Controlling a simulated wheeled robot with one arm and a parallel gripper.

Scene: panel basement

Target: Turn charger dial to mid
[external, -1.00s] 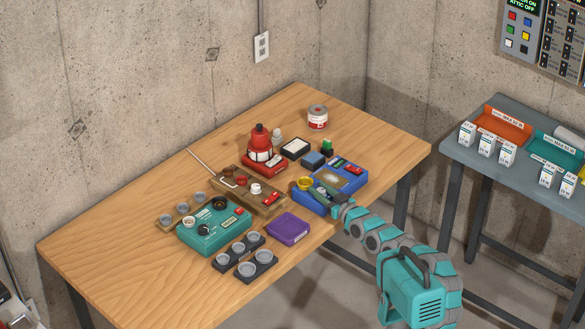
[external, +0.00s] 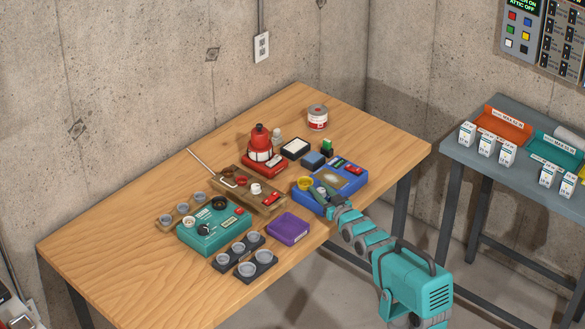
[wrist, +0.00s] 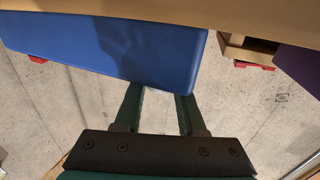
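A teal box (external: 228,238), seemingly the charger, sits on the wooden table (external: 110,240) in the external view. A dark dial (external: 204,229) is on its top; its setting is too small to read. My gripper (external: 328,197) is at the front edge of a blue box (external: 350,180), well to the right of the teal box. The blue box (wrist: 120,55) fills the upper left there, near the fingertips. The dial is not in the wrist view.
A wooden box with knobs (external: 262,203) and a red lantern-like unit (external: 262,150) stand behind. The table's left part is clear.

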